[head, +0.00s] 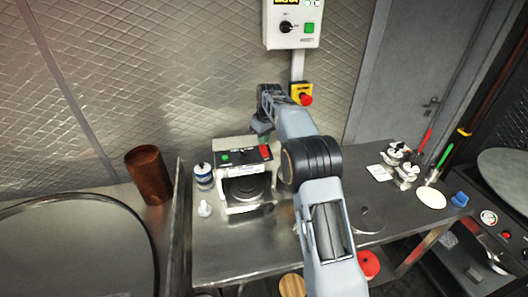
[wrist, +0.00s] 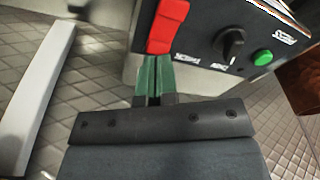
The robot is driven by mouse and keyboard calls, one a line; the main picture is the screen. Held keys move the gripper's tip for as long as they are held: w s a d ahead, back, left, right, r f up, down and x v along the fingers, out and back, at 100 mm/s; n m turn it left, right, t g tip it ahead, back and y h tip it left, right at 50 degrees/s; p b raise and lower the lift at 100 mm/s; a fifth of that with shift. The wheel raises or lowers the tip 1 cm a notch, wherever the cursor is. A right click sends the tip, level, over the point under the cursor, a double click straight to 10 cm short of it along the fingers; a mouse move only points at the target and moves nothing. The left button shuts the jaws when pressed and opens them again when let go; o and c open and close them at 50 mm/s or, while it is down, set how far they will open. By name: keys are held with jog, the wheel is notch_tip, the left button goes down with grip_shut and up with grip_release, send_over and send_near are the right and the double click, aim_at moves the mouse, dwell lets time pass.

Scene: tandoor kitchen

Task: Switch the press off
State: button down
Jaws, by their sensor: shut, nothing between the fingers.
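The press (head: 238,170) is a white machine with a black front panel and a dark round plate, standing on the steel table. A red rocker switch (head: 265,152) sits at the right of its panel, and a green button (head: 225,157) at the left. In the wrist view the red switch (wrist: 168,27) is large, with a black knob (wrist: 231,43) and the green button (wrist: 262,57) beside it. My gripper (wrist: 157,60) is shut and empty, its green fingertips right at the red switch's lower end. I cannot tell whether they touch it. In the head view my arm hides part of the press's right side.
A wall box (head: 293,25) with a knob and green button hangs above, with a red emergency button (head: 305,98) below it. A blue-labelled can (head: 203,176) and a white bottle (head: 205,208) stand left of the press. A brown cylinder (head: 148,174) stands farther left.

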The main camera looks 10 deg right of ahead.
aim_at(263, 147)
jog(key=shift+f+b, duration=0.65)
jog(key=shift+f, duration=0.5)
dwell(0.4)
jog(key=shift+r, duration=0.15)
notch_tip(263, 147, up, 7)
jog(key=p, duration=0.7)
dwell(0.4)
